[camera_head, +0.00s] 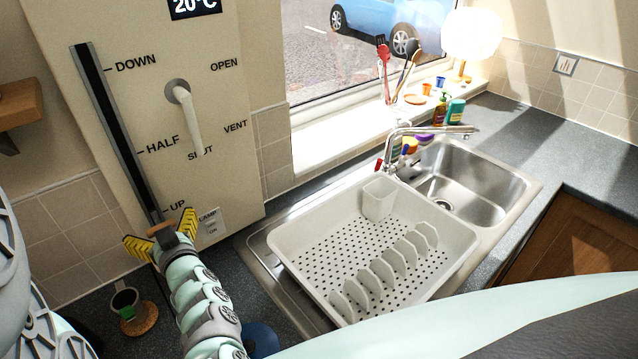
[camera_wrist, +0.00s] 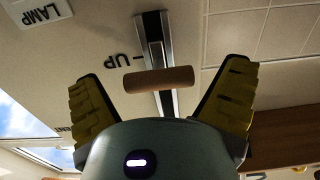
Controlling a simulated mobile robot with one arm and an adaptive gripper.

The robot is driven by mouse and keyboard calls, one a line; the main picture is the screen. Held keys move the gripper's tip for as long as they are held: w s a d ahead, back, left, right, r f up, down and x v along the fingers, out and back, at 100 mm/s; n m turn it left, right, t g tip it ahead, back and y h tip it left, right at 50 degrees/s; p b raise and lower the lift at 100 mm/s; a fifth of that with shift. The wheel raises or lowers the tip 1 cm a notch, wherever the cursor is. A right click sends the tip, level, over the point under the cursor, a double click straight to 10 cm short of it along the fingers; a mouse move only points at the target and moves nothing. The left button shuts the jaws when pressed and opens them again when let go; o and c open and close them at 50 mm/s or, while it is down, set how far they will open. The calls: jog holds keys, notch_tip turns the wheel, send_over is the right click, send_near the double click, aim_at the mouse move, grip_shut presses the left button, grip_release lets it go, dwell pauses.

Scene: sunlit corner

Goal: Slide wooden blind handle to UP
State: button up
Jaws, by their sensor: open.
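The wooden blind handle (camera_wrist: 158,79) is a short brown bar, crosswise on a dark slot with metal edges. In the wrist view it is between my gripper's (camera_wrist: 162,74) two yellow fingers, which are spread wide with a clear gap on each side. The UP label (camera_wrist: 130,60) and its tick are close to the handle. In the head view my gripper (camera_head: 162,235) is at the lower end of the slider track (camera_head: 115,130), by the UP label (camera_head: 177,206). There the handle (camera_head: 163,230) shows partly between the fingers. HALF and DOWN are higher on the track.
The beige panel (camera_head: 225,120) also has a white lever (camera_head: 190,115) and a LAMP switch (camera_head: 211,222). A dish rack (camera_head: 300,262) and a sink (camera_head: 470,190) are to the right.

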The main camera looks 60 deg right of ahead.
jog(key=v, duration=1.2)
